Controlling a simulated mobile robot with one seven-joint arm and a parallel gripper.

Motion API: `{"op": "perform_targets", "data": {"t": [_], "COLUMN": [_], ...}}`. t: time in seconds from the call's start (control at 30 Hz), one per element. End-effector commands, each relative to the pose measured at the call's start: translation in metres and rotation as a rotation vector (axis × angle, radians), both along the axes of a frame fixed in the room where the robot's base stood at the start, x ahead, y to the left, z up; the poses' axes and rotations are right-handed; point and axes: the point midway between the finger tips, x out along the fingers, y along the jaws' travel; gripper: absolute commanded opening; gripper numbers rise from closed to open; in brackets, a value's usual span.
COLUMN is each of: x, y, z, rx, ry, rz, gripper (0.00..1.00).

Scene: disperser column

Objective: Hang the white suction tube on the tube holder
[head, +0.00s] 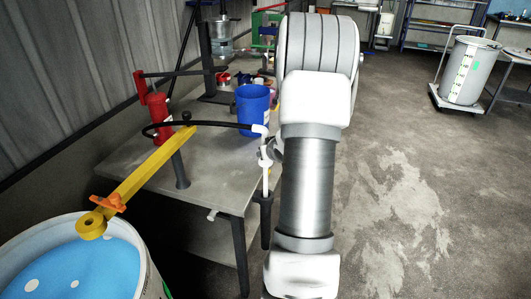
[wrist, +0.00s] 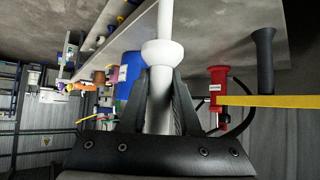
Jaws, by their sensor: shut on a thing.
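The white suction tube (head: 265,180) stands roughly upright at the table's right edge in the head view. A black hose (head: 215,124) joins its top. In the wrist view the tube (wrist: 165,20) has a round white collar, and my gripper (wrist: 162,80) has its two dark fingers closed around the tube beside that collar. A dark, sleeve-like part (head: 265,215), perhaps the tube holder, is just below the tube's lower end. I cannot tell whether the tube is inside it or in front of it.
A yellow bar (head: 150,168) with an orange clamp (head: 108,203) reaches from a dark post over a bucket of blue liquid (head: 85,270).

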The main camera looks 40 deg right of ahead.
Motion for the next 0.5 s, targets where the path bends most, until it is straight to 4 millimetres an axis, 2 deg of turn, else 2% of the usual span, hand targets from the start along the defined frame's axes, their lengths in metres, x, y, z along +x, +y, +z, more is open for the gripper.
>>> {"op": "perform_targets", "data": {"t": [0.5], "x": [0.0], "y": [0.0], "z": [-0.014], "rx": [0.0], "ry": [-0.001], "rz": [0.0], "gripper": [0.0]}}
